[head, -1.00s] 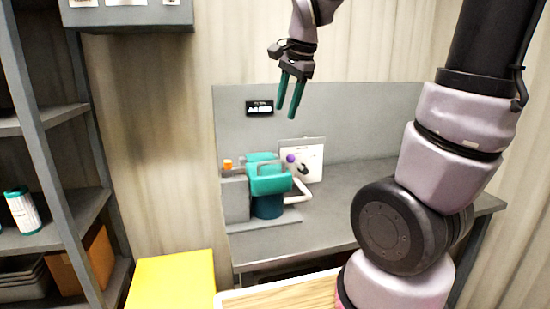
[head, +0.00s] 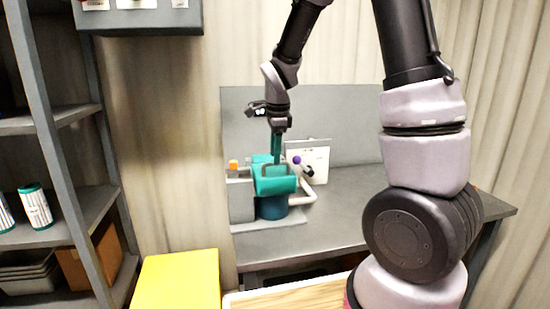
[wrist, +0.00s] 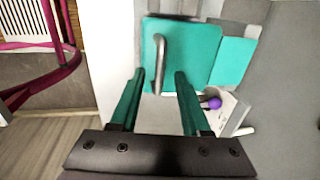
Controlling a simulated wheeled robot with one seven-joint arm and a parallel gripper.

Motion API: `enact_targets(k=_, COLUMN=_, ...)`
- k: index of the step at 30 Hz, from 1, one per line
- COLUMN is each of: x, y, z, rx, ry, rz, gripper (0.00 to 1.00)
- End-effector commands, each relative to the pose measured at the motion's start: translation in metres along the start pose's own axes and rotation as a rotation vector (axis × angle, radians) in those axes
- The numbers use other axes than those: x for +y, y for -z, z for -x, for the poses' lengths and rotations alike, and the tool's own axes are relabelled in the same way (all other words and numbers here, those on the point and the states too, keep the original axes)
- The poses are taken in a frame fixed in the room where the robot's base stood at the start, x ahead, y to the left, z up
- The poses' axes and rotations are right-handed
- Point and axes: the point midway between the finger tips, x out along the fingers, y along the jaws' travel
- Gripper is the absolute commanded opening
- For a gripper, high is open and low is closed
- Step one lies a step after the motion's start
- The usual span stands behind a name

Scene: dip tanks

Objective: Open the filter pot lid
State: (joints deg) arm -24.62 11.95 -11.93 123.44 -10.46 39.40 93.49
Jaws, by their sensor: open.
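The filter pot (head: 271,208) is a dark teal body on the grey bench. Its teal lid (head: 275,187) sits on top, apparently closed, and carries a grey bar handle. My gripper (head: 276,160) points down just above the lid, its teal fingers partly merging with the lid in the head view. In the wrist view my gripper (wrist: 159,75) is open, with one finger on each side of the grey handle (wrist: 159,62). The fingers look apart from the handle. The lid (wrist: 190,48) fills the upper middle there.
A grey block with an orange top (head: 233,166) stands left of the pot. A pale pipe (head: 305,195) and a purple knob (head: 297,160) are on its right, before a white panel (head: 318,160). The bench (head: 350,205) is clear to the right. A yellow box (head: 178,282) stands in front.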

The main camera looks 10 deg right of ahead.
Motion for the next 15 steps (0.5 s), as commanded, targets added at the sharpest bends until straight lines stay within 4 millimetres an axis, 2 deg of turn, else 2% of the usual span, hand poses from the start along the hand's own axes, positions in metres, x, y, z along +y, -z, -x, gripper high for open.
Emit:
enact_targets(k=2, x=0.001, y=0.0, z=-0.01, rx=0.0, ry=-0.003, rz=-0.001, gripper=0.47)
enact_targets(k=6, x=0.0, y=0.0, z=-0.017, rx=0.0, ry=0.0, rz=0.0, gripper=0.47)
enact_targets(k=14, x=0.0, y=0.0, z=-0.018, rx=-0.001, ry=0.001, rz=0.001, gripper=0.47)
enact_targets(k=15, x=0.0, y=0.0, z=-0.018, rx=-0.001, ry=0.001, rz=0.001, gripper=0.39)
